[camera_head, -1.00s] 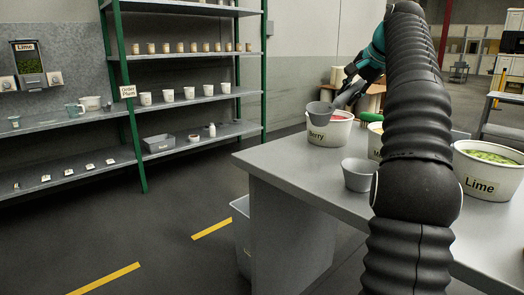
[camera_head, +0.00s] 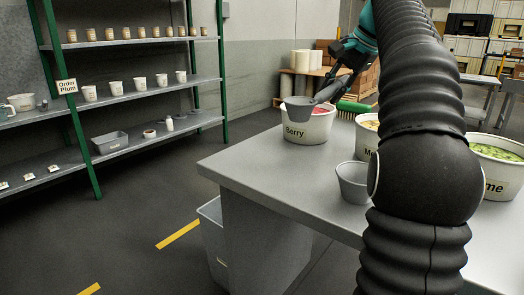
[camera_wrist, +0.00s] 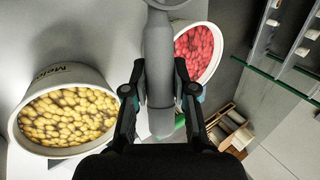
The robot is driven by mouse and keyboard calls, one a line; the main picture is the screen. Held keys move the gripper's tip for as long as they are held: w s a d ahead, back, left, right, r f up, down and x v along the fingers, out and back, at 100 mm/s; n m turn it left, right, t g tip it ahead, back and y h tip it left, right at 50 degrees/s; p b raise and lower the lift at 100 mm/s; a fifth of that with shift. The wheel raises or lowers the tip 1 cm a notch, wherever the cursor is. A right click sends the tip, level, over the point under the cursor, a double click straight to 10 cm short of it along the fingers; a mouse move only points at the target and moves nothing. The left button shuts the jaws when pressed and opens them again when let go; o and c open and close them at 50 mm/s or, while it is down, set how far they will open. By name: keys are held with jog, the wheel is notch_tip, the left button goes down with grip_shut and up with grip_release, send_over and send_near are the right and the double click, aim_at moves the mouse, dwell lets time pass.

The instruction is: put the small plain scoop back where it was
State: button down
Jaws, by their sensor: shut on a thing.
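My gripper (camera_wrist: 160,92) is shut on the handle of a plain grey scoop (camera_wrist: 158,40). In the head view my gripper (camera_head: 336,92) holds this scoop (camera_head: 299,110) with its bowl in front of the upper left rim of the Berry tub (camera_head: 309,131). I cannot tell whether the bowl touches the tub. In the wrist view the scoop runs up between the yellow-filled tub (camera_wrist: 62,72) and the red-filled tub (camera_wrist: 203,29), and its bowl is mostly cut off at the top. A grey cup-like vessel (camera_head: 352,182) stands on the counter (camera_head: 270,165).
The Lime tub (camera_head: 490,165) stands at the right, partly behind my arm. A green brush (camera_head: 354,107) is behind the Berry tub. A grey bin (camera_head: 213,240) stands left of the counter. Shelves (camera_head: 130,85) with cups line the left wall. The counter's left front is clear.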

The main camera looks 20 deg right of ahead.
jog(key=shift+w+a+f+b, duration=0.6)
jog(key=shift+w+a+f, duration=0.25)
jog(key=shift+a+f, duration=0.9)
jog(key=shift+w+a+f+b, duration=0.65)
jog(key=shift+w+a+f, duration=0.25)
jog(key=shift+a+f, duration=0.85)
jog(key=shift+w+a+f+b, duration=0.6)
jog(key=shift+w+a+f, duration=0.25)
jog(key=shift+a+f, duration=0.85)
jog(key=shift+d+f, duration=0.25)
jog(key=shift+f, duration=0.05)
jog(key=c, duration=0.9)
grip_release()
jog(key=shift+c, duration=0.2)
jog(key=p+v, duration=0.3)
jog(key=v, duration=0.9)
